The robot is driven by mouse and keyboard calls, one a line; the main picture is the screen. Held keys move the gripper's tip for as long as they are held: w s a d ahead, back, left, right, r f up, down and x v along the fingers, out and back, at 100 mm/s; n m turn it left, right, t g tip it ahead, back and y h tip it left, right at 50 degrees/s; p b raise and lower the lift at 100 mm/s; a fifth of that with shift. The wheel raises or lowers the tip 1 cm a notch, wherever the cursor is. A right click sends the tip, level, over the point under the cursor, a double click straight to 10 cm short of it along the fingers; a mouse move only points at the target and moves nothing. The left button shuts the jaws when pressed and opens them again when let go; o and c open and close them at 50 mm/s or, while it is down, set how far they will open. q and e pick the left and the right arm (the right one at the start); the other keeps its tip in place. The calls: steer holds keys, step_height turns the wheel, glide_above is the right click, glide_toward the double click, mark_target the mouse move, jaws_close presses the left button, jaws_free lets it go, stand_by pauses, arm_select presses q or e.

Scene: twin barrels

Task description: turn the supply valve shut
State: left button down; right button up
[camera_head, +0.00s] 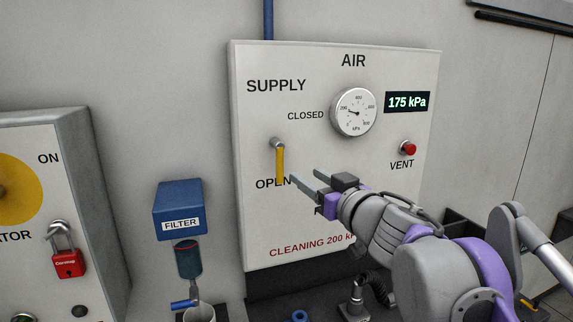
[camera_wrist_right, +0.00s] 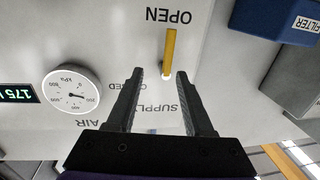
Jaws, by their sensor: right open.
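The supply valve has a yellow lever (camera_head: 280,165) on a grey pivot on the AIR panel. The lever hangs straight down, its free end by the word OPEN. In the upside-down right wrist view, the yellow lever (camera_wrist_right: 170,48) points up to OPEN, with its pivot end at about the level of the fingertips. My right gripper (camera_head: 304,175) is open and empty, just right of the lever's lower end in the head view. In the wrist view the open right gripper (camera_wrist_right: 160,73) has a finger on either side of the lever's line; contact cannot be told. My left gripper is not in view.
The AIR panel (camera_head: 330,225) carries a round gauge (camera_head: 354,112), a display (camera_head: 407,102) reading 175 kPa and a red vent button (camera_head: 408,148). A blue filter (camera_head: 181,208) is left of the panel. A box with a red padlock (camera_head: 68,263) stands farther left.

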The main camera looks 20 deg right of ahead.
mark_target(282, 161)
steer(key=shift+n+y, duration=0.3)
steer(key=shift+y, duration=0.3)
steer(key=x, duration=0.7)
steer(key=a+p+x, duration=0.1)
steer(key=x, duration=0.3)
steer(key=shift+r, duration=0.35)
steer(key=shift+s, duration=0.1)
jaws_close()
